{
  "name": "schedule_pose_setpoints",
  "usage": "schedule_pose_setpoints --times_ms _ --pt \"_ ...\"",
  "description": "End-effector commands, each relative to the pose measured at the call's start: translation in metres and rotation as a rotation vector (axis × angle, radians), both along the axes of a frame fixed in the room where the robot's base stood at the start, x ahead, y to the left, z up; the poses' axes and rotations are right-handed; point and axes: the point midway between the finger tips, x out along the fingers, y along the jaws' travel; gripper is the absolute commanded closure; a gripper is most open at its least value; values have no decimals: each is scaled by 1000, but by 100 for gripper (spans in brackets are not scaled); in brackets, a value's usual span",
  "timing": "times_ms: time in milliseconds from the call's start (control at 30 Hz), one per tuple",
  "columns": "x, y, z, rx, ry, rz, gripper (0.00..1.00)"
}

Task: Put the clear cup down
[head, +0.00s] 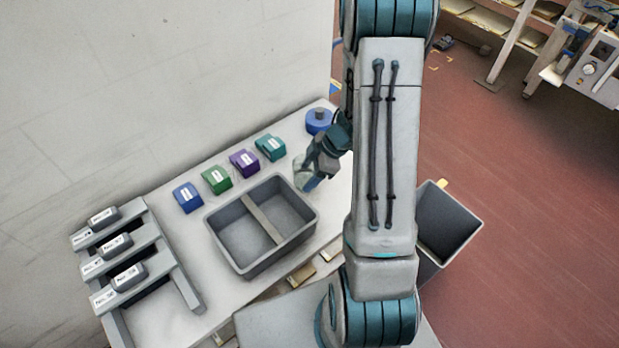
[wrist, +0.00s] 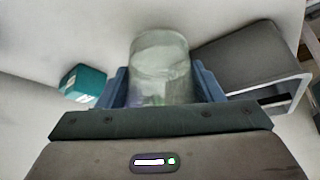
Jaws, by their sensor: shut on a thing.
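My gripper (wrist: 161,88) is shut on the clear cup (wrist: 160,60), which sits between the two blue fingers in the wrist view. In the head view, the cup (head: 302,179) shows only in part at the end of my gripper (head: 309,178), just right of the grey divided bin. The cup is near the white table top (head: 330,200); I cannot tell whether its base touches the table. My arm hides part of the table to the right.
The grey divided bin (head: 241,271) is empty; its corner also shows in the wrist view (wrist: 290,88). Blue (head: 187,197), green (head: 217,180), purple (head: 244,162) and teal (head: 270,147) blocks line the back. A blue round object (head: 318,121) stands behind. A rack (head: 180,275) is at left.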

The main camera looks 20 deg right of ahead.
Motion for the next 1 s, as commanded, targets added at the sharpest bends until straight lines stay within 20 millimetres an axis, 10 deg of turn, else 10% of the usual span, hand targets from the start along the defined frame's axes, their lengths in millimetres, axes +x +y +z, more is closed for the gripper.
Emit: schedule_pose_setpoints --times_ms 567,600,667,1000 --pt "0 0 -31 -1 1 0 68" --pt "0 0 -30 -1 1 1 31" --pt "0 0 -30 -1 1 1 18" --pt "0 0 -27 -1 -1 -1 18"
